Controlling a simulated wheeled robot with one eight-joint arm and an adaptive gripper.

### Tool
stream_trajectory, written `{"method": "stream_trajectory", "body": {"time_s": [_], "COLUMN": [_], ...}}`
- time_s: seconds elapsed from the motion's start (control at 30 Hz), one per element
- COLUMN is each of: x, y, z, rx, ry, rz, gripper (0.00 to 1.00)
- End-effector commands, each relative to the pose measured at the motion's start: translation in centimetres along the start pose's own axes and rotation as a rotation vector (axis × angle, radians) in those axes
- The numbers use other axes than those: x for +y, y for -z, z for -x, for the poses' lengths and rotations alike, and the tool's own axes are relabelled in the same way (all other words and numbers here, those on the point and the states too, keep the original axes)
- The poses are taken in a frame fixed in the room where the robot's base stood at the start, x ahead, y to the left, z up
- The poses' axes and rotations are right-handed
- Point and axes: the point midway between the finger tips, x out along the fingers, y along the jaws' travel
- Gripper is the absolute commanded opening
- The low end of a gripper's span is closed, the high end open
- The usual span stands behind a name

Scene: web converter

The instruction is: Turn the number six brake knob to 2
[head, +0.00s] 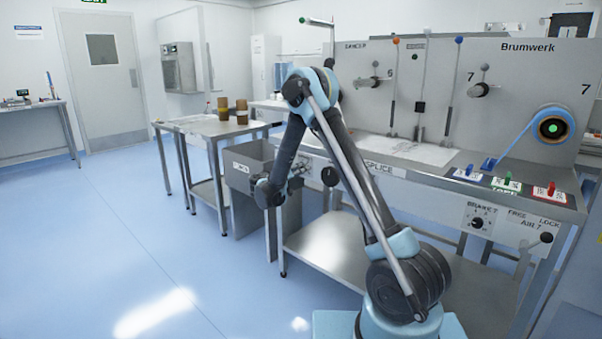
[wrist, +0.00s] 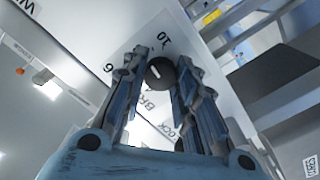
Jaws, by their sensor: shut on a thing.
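The number six brake knob (wrist: 158,73) is a small dark round knob with a short white pointer mark, seen in the wrist view. It sits on a white panel with a printed 10 and a 6 near it, and part of the word BRAKE. My gripper (wrist: 163,78) has one finger on each side of the knob and is shut on it. In the head view my gripper (head: 290,182) is at the front of the machine, below the SPLICE table. My arm hides the knob there. The fingers hide part of the dial, so I cannot tell which number the pointer marks.
A black knob (head: 329,176) is just right of my gripper. The number seven brake dial (head: 478,223) is farther right. A grey bin (head: 246,165) stands close on the left. A steel shelf (head: 330,250) runs below. The floor on the left is clear.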

Motion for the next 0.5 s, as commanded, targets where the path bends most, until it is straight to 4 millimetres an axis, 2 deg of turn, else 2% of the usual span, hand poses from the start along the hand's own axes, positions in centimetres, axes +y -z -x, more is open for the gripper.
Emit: {"method": "stream_trajectory", "body": {"time_s": [0.5], "x": [-0.29], "y": [0.01], "z": [0.05], "rx": [0.001], "ry": [0.003], "rz": [0.487], "gripper": [0.03]}}
